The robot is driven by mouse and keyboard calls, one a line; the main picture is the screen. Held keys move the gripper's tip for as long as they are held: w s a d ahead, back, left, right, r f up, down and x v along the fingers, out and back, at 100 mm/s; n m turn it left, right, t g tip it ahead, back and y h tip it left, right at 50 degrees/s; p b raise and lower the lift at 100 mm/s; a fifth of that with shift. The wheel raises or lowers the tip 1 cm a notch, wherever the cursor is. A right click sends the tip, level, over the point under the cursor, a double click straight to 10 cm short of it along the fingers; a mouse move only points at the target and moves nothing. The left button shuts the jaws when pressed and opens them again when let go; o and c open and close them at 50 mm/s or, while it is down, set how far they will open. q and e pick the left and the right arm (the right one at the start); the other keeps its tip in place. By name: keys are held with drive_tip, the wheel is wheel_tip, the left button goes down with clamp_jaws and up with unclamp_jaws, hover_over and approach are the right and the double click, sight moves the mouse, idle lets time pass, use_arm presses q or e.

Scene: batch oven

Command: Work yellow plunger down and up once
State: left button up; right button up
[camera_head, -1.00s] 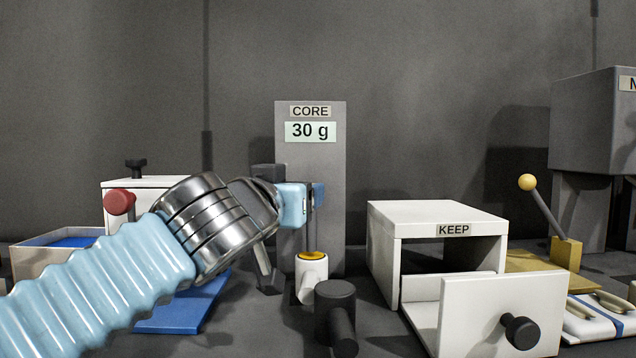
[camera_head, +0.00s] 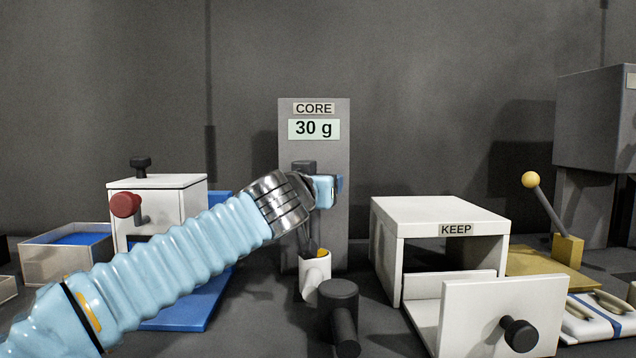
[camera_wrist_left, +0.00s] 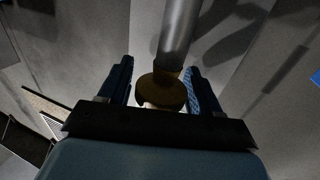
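The yellow plunger shows in the head view as a small yellow disc (camera_head: 323,252) in the mouth of a white, upright cup-like body (camera_head: 315,279), in front of the grey CORE column. My left gripper (camera_head: 338,184) is above it, in front of the column, and hides most of the rod. In the left wrist view a dull yellow disc (camera_wrist_left: 161,92) at the end of a grey rod (camera_wrist_left: 178,32) lies between the two blue fingers of the left gripper (camera_wrist_left: 160,82). The fingers stand apart; contact is not clear. My right gripper is not in view.
The grey column (camera_head: 338,230) reads CORE 30 g. A dark knobbed post (camera_head: 340,310) stands close in front. Right are the white KEEP box (camera_head: 438,215) with its drawer out and a yellow-ball lever (camera_head: 530,180). Left is a white box (camera_head: 165,195) with a red knob.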

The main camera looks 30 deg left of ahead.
use_arm(q)
clamp_jaws()
wheel_tip(320, 180, up, 3)
drive_tip(key=shift+r+p, duration=0.2)
drive_tip(key=shift+p, duration=0.65)
drive_tip(key=shift+r, duration=0.15)
unclamp_jaws()
drive_tip(key=shift+o, duration=0.7)
